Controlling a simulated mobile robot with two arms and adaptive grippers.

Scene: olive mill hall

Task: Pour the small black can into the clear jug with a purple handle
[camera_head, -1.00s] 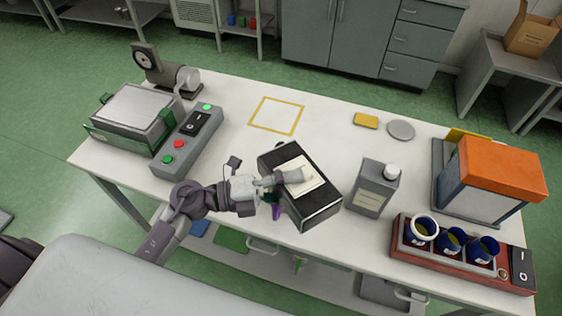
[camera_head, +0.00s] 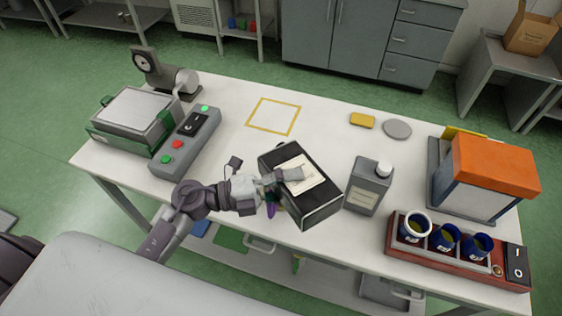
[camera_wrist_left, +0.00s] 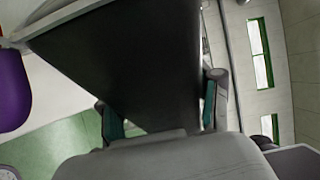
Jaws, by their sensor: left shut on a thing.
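The black can (camera_head: 319,205) is a dark, box-shaped can with a pale label, held tilted above the table in the head view. My left gripper (camera_head: 284,180) is shut on it. In the left wrist view the can's dark side (camera_wrist_left: 135,65) fills the space between the fingers of my left gripper (camera_wrist_left: 162,112). The jug's purple handle (camera_head: 271,209) shows just below the gripper, and a purple part also shows at the left edge of the wrist view (camera_wrist_left: 13,88). The can hides the jug's clear body; I cannot see its contents or any flow. My right gripper is not in view.
A grey canister (camera_head: 368,187) stands close right of the can. A red rack (camera_head: 440,262) with blue cups and an orange-topped machine (camera_head: 492,166) are farther right. A control box (camera_head: 187,143) stands left. The yellow-outlined square (camera_head: 273,116) is bare.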

